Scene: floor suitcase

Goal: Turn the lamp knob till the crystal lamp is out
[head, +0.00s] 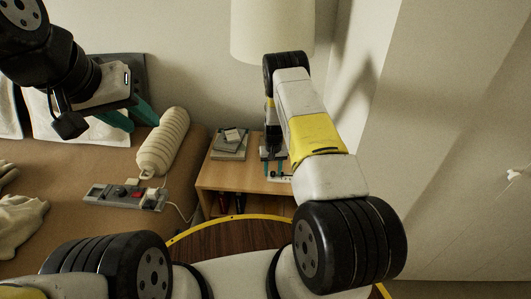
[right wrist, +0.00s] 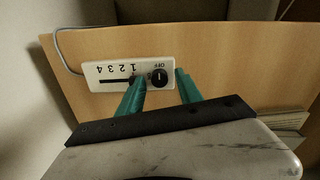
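A white control plate (right wrist: 103,77) lies on the wooden nightstand (head: 235,178). It carries a round black knob (right wrist: 160,78) beside the word OFF, and a dark slot with the numbers 1 to 4. My right gripper (right wrist: 159,77) is open, its teal fingers on either side of the knob; I cannot tell whether they touch it. In the head view the right gripper (head: 274,166) points down at the nightstand. A pale lampshade (head: 272,25) stands above; its base is hidden by my right arm, and I cannot tell if it is lit. My left gripper (head: 133,117) is open and empty.
Books (head: 230,145) lie on the nightstand. A wall is close at right.

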